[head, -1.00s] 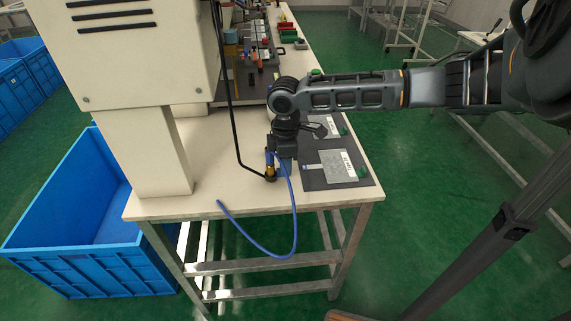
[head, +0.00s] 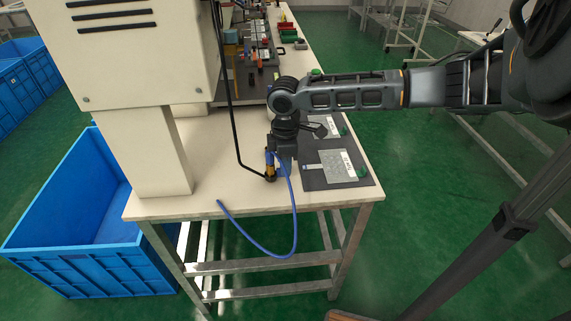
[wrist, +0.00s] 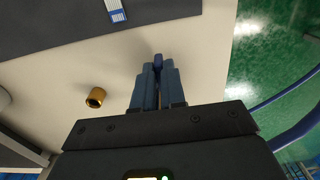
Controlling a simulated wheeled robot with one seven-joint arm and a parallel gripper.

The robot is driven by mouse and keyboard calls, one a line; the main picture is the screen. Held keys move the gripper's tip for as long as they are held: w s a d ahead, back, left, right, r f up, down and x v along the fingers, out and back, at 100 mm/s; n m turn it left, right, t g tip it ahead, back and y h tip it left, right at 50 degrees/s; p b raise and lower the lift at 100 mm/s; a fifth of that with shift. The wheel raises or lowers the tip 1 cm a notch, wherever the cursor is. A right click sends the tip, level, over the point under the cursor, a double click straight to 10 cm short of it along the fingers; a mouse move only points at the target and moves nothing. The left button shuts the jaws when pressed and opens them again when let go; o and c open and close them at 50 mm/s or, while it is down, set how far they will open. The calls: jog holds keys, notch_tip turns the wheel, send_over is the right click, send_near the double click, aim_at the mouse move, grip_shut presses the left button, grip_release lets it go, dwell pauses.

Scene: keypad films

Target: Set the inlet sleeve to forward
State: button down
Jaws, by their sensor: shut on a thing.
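My gripper (wrist: 158,72) points down over the near part of the pale table in the head view (head: 277,160). In the wrist view its two fingers are closed together on a dark blue piece (wrist: 158,62), which looks like part of the blue hose (head: 294,215). In the head view a brass fitting (head: 270,173) sits at the foot of a bent black pipe (head: 238,150). Its setting cannot be read.
A dark mat with a pale printed card (head: 338,166) lies right of my gripper on the table (head: 215,195). A cream cabinet (head: 135,60) rises at the left. A blue crate (head: 70,215) stands on the floor. Several small items lie farther back.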

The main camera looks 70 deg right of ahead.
dwell(0.4)
jog(key=shift+w+r, duration=0.1)
jog(key=shift+r, duration=0.75)
jog(key=c, duration=1.2)
grip_release()
notch_tip(320, 180, up, 8)
jog(key=shift+f, duration=0.15)
